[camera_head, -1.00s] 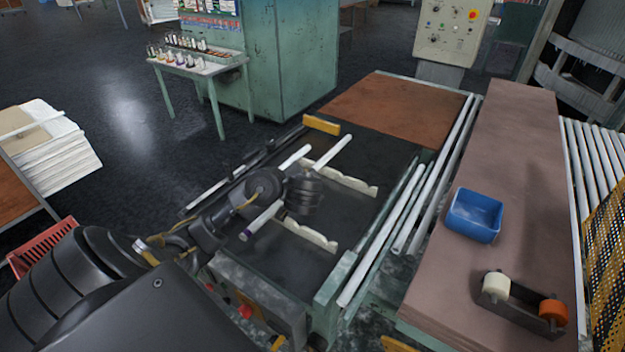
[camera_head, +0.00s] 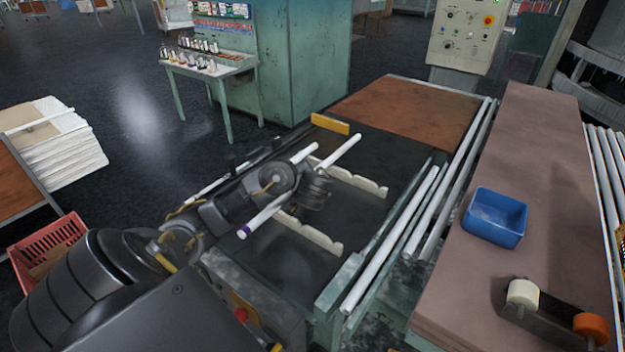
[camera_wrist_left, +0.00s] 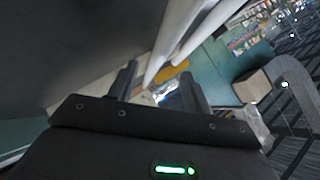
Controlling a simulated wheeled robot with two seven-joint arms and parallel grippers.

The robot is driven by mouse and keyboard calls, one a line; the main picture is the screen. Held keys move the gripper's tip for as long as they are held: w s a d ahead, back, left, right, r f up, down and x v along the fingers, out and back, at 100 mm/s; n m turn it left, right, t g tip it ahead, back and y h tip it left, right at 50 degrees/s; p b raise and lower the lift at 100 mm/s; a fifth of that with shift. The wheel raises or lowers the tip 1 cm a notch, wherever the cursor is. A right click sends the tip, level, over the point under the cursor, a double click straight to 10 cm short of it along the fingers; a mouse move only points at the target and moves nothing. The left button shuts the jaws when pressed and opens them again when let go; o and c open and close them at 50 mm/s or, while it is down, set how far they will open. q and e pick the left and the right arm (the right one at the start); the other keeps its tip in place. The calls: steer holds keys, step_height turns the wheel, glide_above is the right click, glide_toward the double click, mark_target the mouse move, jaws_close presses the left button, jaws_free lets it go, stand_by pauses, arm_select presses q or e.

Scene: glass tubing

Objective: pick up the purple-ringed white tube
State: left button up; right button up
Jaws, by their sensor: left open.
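The purple-ringed white tube (camera_head: 262,219) lies slantwise across notched cream rests on the dark bed. Its purple ring is at the near-left end, and my left wrist hides its middle. A second white tube (camera_head: 303,153) lies to its left, largely behind my arm. My left gripper is over the ringed tube; its fingers are hidden in the head view. In the left wrist view the gripper (camera_wrist_left: 157,86) is open, with two white tubes running beyond the fingers. One tube end (camera_wrist_left: 152,76) shows between the fingertips; I cannot tell whether they touch it. My right gripper is not in view.
The cream rests (camera_head: 310,236) stand on the machine bed. A yellow block (camera_head: 330,123) is at its far-left edge. White rails run along its right side. On the brown table to the right are a blue bin (camera_head: 496,217) and a roller holder (camera_head: 545,318).

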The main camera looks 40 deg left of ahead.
arm_select(q)
steer(key=shift+a+f, duration=0.1)
steer(key=b+x, duration=0.3)
steer(key=x, duration=0.1)
steer(key=shift+w+a+f+b, duration=0.1)
steer(key=shift+w+f+b, duration=0.1)
steer(key=shift+f+b, duration=0.15)
steer(key=shift+w+a, duration=0.1)
steer(key=shift+a, duration=0.05)
steer(key=shift+r, duration=0.15)
steer(key=shift+c, duration=0.4)
jaws_close()
steer(key=shift+r, duration=0.1)
